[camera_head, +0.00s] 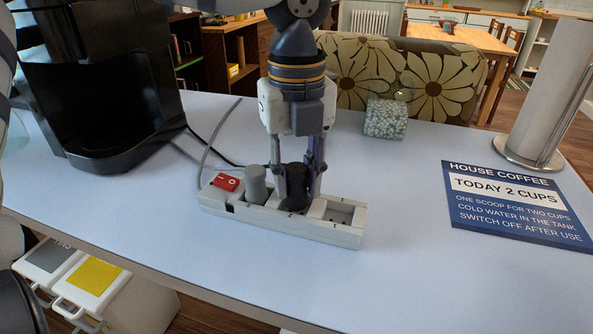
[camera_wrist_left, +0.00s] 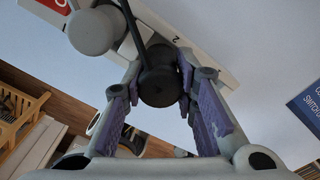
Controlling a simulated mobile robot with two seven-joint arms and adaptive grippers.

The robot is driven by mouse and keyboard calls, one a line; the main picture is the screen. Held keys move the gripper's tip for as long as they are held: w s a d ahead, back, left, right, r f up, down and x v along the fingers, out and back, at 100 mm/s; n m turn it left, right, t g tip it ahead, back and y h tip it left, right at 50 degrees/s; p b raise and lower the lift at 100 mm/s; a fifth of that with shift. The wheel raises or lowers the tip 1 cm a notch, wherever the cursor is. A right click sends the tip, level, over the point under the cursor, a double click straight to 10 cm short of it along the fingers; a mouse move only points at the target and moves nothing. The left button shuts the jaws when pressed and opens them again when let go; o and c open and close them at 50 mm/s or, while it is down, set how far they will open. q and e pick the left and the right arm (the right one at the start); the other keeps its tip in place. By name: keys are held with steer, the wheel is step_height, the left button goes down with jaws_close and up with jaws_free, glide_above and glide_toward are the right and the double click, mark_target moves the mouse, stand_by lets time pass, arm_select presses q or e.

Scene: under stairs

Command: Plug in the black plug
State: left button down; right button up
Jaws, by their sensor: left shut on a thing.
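A white power strip (camera_head: 283,217) lies at a slant on the pale counter. It has a red rocker switch (camera_head: 226,182) at its left end. A grey plug (camera_head: 256,186) stands upright beside the switch. My left gripper (camera_head: 297,184) points down, shut on the black plug (camera_head: 294,200), which is at the strip's middle position, right of the grey plug. The black plug also shows between the purple-padded fingers in the left wrist view (camera_wrist_left: 159,85). Its underside is hidden, so I cannot tell how deep it sits. An empty socket (camera_head: 341,214) shows at the right end. My right gripper is not in view.
A black coffee machine (camera_head: 100,85) stands at the left, with cords behind the strip. A speckled block (camera_head: 386,118) is behind right. A blue sign (camera_head: 517,200) and a paper towel holder (camera_head: 545,95) are at the right. The counter in front of the sign is clear.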

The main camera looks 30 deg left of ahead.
mark_target(296, 168)
arm_select(q)
steer(key=shift+f, duration=1)
steer(key=c, duration=1.2)
jaws_free()
steer(key=shift+o, duration=0.5)
steer(key=o, duration=0.4)
steer(key=shift+r, duration=0.1)
steer(key=shift+r, duration=3)
